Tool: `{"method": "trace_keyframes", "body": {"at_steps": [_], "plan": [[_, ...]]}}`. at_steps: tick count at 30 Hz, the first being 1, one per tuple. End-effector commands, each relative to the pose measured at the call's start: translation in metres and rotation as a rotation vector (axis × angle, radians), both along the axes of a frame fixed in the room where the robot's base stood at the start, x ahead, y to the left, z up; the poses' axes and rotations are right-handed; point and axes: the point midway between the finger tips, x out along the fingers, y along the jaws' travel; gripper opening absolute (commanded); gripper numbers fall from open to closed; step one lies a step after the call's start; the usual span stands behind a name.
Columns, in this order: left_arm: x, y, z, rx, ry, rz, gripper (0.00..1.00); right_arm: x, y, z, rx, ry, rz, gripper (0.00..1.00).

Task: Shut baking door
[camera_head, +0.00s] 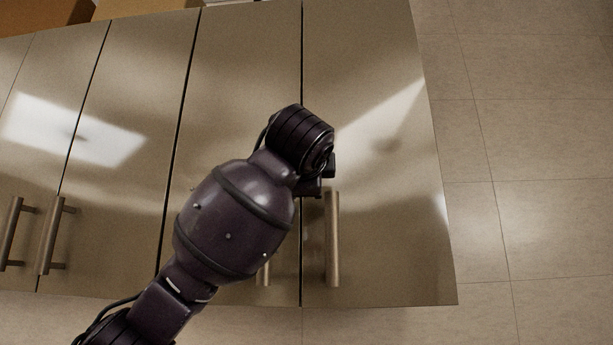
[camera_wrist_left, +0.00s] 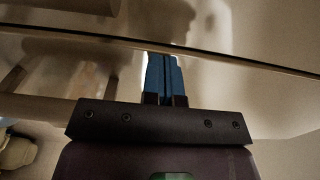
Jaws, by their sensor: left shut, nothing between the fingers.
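A row of brushed-metal cabinet doors fills the head view; no label marks one as the baking door. The rightmost door (camera_head: 375,150) has a vertical bar handle (camera_head: 332,240) and looks flush with the door to its left (camera_head: 240,70). That door's handle (camera_head: 263,272) is mostly hidden behind my left arm. My left wrist is in front of the seam between these two doors and hides most of the gripper. In the left wrist view my left gripper (camera_wrist_left: 165,70) has blue fingers closed together, empty, close to a metal surface with a dark edge line. Contact cannot be told. My right gripper is not in view.
Two more bar handles (camera_head: 50,236) (camera_head: 12,233) are on the doors at the left. Brown boxes (camera_head: 45,15) show along the top edge. Open tiled floor (camera_head: 540,180) lies to the right of the cabinet and along its bottom.

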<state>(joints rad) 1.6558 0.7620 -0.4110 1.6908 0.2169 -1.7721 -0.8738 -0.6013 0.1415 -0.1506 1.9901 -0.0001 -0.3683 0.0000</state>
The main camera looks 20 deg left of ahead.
Motion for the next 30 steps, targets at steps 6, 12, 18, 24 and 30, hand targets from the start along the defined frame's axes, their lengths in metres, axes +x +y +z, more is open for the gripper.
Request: {"method": "trace_keyframes", "body": {"at_steps": [6, 12, 18, 24, 30], "plan": [[0.004, 0.001, 0.000, 0.000, 0.001, 0.000, 0.00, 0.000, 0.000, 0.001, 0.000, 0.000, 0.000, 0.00], [0.004, 0.001, 0.000, 0.000, 0.001, 0.000, 0.00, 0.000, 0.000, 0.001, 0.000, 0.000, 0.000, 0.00], [0.013, 0.005, 0.002, 0.000, 0.002, -0.023, 0.00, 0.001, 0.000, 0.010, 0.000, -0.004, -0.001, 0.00], [0.012, 0.004, 0.000, 0.001, 0.000, -0.022, 0.00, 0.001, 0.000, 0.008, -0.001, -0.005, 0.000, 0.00], [0.014, 0.004, 0.000, 0.001, 0.001, -0.023, 0.00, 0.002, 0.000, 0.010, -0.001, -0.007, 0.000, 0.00]]}}
